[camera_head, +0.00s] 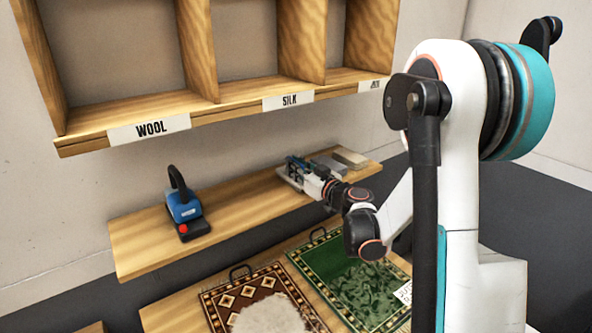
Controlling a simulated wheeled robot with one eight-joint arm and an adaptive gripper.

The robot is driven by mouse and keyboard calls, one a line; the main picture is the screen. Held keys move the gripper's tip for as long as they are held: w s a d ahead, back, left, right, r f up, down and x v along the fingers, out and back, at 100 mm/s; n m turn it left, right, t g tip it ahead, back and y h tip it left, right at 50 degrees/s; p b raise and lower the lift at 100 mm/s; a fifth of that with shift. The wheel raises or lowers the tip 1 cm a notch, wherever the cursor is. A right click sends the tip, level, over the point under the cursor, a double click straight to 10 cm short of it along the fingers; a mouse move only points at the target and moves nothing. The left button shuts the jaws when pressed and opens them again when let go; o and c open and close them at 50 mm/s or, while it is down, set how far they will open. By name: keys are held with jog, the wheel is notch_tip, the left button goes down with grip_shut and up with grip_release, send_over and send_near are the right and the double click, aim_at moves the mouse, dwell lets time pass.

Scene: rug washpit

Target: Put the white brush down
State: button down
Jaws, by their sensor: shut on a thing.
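My gripper (297,169) is over the middle of the wooden wall shelf, reaching in from the right. It is shut on the white brush (287,180). Only a pale edge of the brush shows under the fingers; the rest is hidden by my gripper. The brush is at or just above the shelf board (240,209); I cannot tell whether it touches.
A blue and black device (184,207) with a red button stands at the shelf's left. Pale flat blocks (350,158) lie right of my gripper. Cubbies labelled WOOL (150,129) and SILK hang above. A brown rug (222,298) and a green rug (365,273) lie below. Bare shelf lies between device and gripper.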

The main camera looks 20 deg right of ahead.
jog(key=shift+r, duration=0.1)
jog(key=c, duration=2)
grip_release()
jog(key=o, duration=0.4)
jog(key=shift+r, duration=0.1)
jog(key=s+d+p, duration=0.1)
jog(key=s+d, duration=0.1)
jog(key=s, duration=1)
jog(key=shift+d, duration=0.15)
